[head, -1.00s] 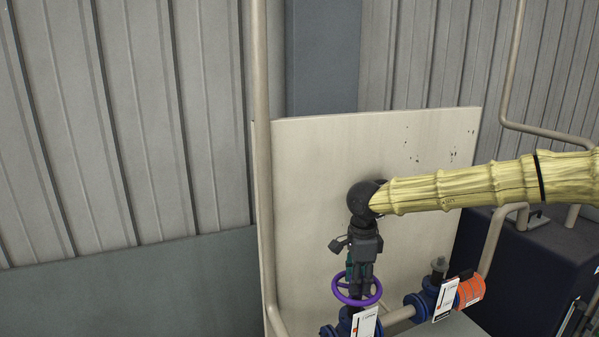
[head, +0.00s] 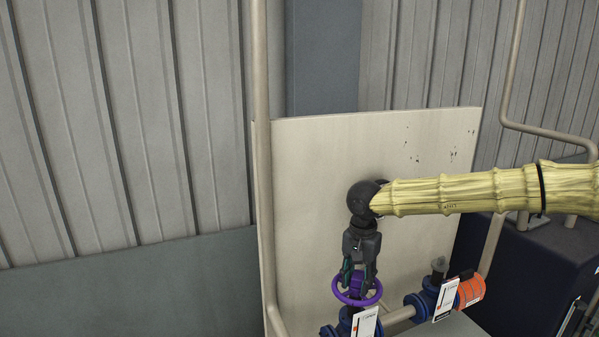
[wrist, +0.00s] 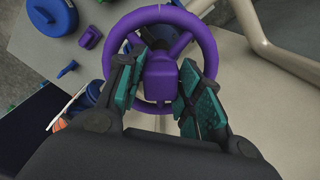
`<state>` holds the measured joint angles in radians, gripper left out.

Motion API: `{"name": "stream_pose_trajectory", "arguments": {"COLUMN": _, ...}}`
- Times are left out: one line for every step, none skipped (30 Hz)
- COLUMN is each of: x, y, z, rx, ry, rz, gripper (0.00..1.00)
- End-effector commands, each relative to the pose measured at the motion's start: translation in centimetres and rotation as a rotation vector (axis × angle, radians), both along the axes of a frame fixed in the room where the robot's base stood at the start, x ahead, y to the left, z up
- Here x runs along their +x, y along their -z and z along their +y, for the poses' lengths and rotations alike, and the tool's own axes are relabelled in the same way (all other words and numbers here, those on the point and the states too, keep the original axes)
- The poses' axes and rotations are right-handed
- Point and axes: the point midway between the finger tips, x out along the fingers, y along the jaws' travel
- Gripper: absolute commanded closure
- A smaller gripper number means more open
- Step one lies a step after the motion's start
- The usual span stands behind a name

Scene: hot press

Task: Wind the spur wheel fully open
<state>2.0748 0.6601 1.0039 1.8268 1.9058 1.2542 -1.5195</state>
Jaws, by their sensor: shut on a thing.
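The purple spur wheel (head: 338,293) sits on top of a blue valve (head: 347,325) low in the head view. It has a ring rim, spokes and a raised hub block. In the wrist view the wheel (wrist: 204,40) fills the top middle, with its hub block (wrist: 161,78) between my fingers. My gripper (head: 358,282) points down over the wheel from above. In the wrist view my gripper (wrist: 158,92) has a teal-padded finger on each side of the hub block and is shut on it. The exact finger contact is partly hidden.
A second blue valve (head: 422,300) with a white tag (head: 446,299) and an orange band (head: 471,289) stands to the right. A vertical beige pipe (head: 263,150) rises at the left. A pale panel (head: 320,190) stands behind the wheel. A dark cabinet (head: 505,275) is at the right.

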Motion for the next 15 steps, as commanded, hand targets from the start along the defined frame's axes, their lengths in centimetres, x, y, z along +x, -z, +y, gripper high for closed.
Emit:
{"name": "stream_pose_trajectory", "arguments": {"x": -0.11, "y": 0.03, "z": 0.02, "rx": 0.000, "ry": -0.015, "rz": 0.003, "gripper": 0.86}}
{"name": "stream_pose_trajectory", "arguments": {"x": -0.12, "y": 0.04, "z": 0.01, "rx": 0.000, "ry": -0.021, "rz": 0.003, "gripper": 0.86}}
{"name": "stream_pose_trajectory", "arguments": {"x": -0.12, "y": 0.04, "z": 0.01, "rx": 0.000, "ry": -0.026, "rz": 0.003, "gripper": 0.86}}
{"name": "stream_pose_trajectory", "arguments": {"x": -0.12, "y": 0.04, "z": 0.01, "rx": 0.000, "ry": -0.028, "rz": 0.003, "gripper": 0.86}}
{"name": "stream_pose_trajectory", "arguments": {"x": -0.12, "y": 0.05, "z": 0.00, "rx": -0.001, "ry": -0.028, "rz": 0.003, "gripper": 0.86}}
{"name": "stream_pose_trajectory", "arguments": {"x": -0.12, "y": 0.05, "z": 0.00, "rx": -0.001, "ry": -0.027, "rz": 0.003, "gripper": 0.86}}
{"name": "stream_pose_trajectory", "arguments": {"x": -0.12, "y": 0.06, "z": 0.00, "rx": -0.001, "ry": -0.026, "rz": 0.003, "gripper": 0.86}}
{"name": "stream_pose_trajectory", "arguments": {"x": -0.12, "y": 0.06, "z": 0.00, "rx": -0.001, "ry": -0.026, "rz": 0.003, "gripper": 0.86}}
{"name": "stream_pose_trajectory", "arguments": {"x": -0.13, "y": 0.06, "z": -0.01, "rx": -0.001, "ry": -0.026, "rz": 0.003, "gripper": 0.86}}
{"name": "stream_pose_trajectory", "arguments": {"x": -0.14, "y": 0.07, "z": 0.00, "rx": -0.001, "ry": -0.026, "rz": 0.003, "gripper": 0.86}}
{"name": "stream_pose_trajectory", "arguments": {"x": -0.14, "y": 0.08, "z": 0.00, "rx": -0.001, "ry": -0.030, "rz": 0.003, "gripper": 0.86}}
{"name": "stream_pose_trajectory", "arguments": {"x": -0.14, "y": 0.09, "z": -0.01, "rx": -0.001, "ry": -0.041, "rz": 0.003, "gripper": 0.86}}
{"name": "stream_pose_trajectory", "arguments": {"x": -0.14, "y": 0.10, "z": -0.01, "rx": -0.001, "ry": -0.054, "rz": 0.004, "gripper": 0.86}}
{"name": "stream_pose_trajectory", "arguments": {"x": -0.16, "y": 0.11, "z": -0.01, "rx": -0.001, "ry": -0.074, "rz": 0.005, "gripper": 0.86}}
{"name": "stream_pose_trajectory", "arguments": {"x": -0.16, "y": 0.14, "z": -0.02, "rx": -0.001, "ry": -0.106, "rz": 0.005, "gripper": 0.86}}
